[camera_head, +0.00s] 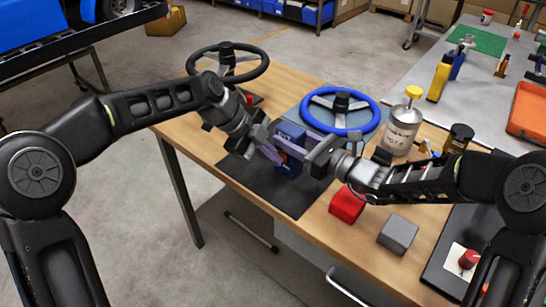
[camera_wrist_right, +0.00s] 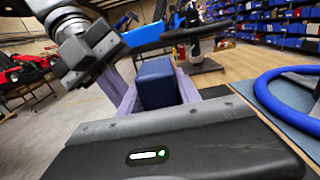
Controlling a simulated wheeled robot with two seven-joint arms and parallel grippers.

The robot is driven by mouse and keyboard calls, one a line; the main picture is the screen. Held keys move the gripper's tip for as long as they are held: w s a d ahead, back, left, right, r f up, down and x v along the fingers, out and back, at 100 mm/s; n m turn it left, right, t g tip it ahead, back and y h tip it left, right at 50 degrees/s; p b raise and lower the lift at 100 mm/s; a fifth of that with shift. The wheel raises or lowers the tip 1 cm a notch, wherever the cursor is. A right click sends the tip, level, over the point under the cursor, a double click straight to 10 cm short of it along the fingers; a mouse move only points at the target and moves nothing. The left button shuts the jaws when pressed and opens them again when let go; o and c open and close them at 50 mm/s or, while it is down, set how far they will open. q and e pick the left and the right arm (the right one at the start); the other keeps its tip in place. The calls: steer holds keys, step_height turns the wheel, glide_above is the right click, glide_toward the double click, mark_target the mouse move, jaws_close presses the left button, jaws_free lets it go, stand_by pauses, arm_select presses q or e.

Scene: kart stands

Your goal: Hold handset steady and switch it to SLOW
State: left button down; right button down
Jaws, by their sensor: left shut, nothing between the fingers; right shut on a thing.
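The dark blue handset (camera_head: 291,132) stands upright over the black mat on the wooden table. A small red part shows low on its front; I cannot read the switch setting. My right gripper (camera_head: 303,146) is shut on the handset from the right. In the right wrist view the handset (camera_wrist_right: 157,84) sits between its two pale purple fingers. My left gripper (camera_head: 276,156) is shut and empty, with its fingertips at the handset's left front, close to the red part. I cannot tell whether they touch it. The left gripper arm also shows in the right wrist view (camera_wrist_right: 88,48).
A blue steering wheel (camera_head: 340,128) and a black one (camera_head: 228,62) are behind. A yellow-capped can (camera_head: 400,132) and dark jar (camera_head: 459,138) stand right. A red block (camera_head: 346,206) and grey block (camera_head: 398,234) lie in front. The black mat (camera_head: 290,200) is bare in front.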

arm_select(q)
steer(key=shift+d+r, duration=0.1)
steer(key=shift+r, duration=0.6)
steer(key=s+a+r, duration=0.4)
steer(key=a+r, duration=0.4)
steer(key=shift+s+r, duration=0.35)
steer(key=shift+r, duration=0.05)
steer(key=shift+s+f, duration=0.3)
steer(key=shift+f, duration=0.35)
